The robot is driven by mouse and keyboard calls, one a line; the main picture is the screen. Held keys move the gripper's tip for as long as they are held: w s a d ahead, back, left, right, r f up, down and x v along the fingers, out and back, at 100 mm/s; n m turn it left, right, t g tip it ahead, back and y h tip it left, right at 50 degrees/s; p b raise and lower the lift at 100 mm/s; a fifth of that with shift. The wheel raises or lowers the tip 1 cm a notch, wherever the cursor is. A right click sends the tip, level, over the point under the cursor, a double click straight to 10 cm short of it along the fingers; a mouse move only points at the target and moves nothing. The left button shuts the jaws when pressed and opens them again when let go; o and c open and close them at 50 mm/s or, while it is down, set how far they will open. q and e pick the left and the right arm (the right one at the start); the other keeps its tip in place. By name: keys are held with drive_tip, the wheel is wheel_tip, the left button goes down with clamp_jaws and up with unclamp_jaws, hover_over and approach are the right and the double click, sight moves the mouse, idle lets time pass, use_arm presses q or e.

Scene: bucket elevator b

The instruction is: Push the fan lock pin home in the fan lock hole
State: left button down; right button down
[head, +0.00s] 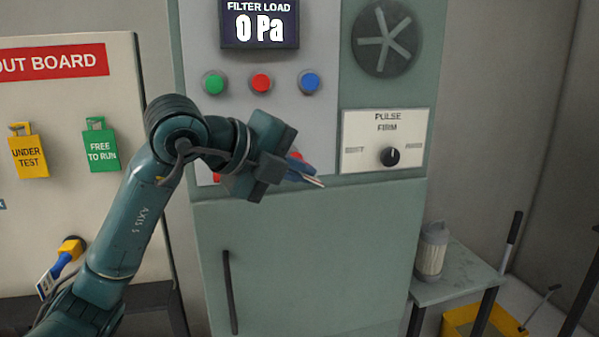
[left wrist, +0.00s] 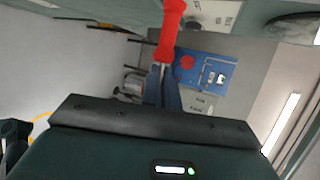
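My left gripper (head: 316,181) is in front of the control cabinet, just above its door. Its blue fingers are close together, and I see nothing clearly held between them. In the left wrist view, a long red part (left wrist: 168,32), which looks like the fan lock pin's handle, runs from the cabinet side at the top down to the fingertips (left wrist: 162,72). I cannot tell whether the fingers touch it. In the head view a bit of red (head: 297,155) shows just behind the fingers. I cannot make out the fan lock hole. My right gripper is not in view.
The cabinet (head: 300,240) has a "0 Pa" display (head: 260,25), three buttons, a round fan grille (head: 386,40) and a pulse selector (head: 390,156). A lockout board (head: 80,130) stands left.

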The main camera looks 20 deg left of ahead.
use_arm(q)
drive_tip(key=shift+w+a, duration=0.4)
drive_tip(key=shift+w, duration=0.15)
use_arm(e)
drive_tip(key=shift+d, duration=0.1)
use_arm(q)
drive_tip(key=c, duration=2.1)
unclamp_jaws()
drive_tip(key=shift+c, duration=0.2)
drive_tip(key=o, duration=0.4)
drive_tip(key=shift+o, duration=0.8)
drive_tip(key=shift+w+a, duration=0.1)
drive_tip(key=b+v, duration=0.1)
drive_tip(key=v, duration=1.2)
drive_tip(key=shift+b, duration=0.3)
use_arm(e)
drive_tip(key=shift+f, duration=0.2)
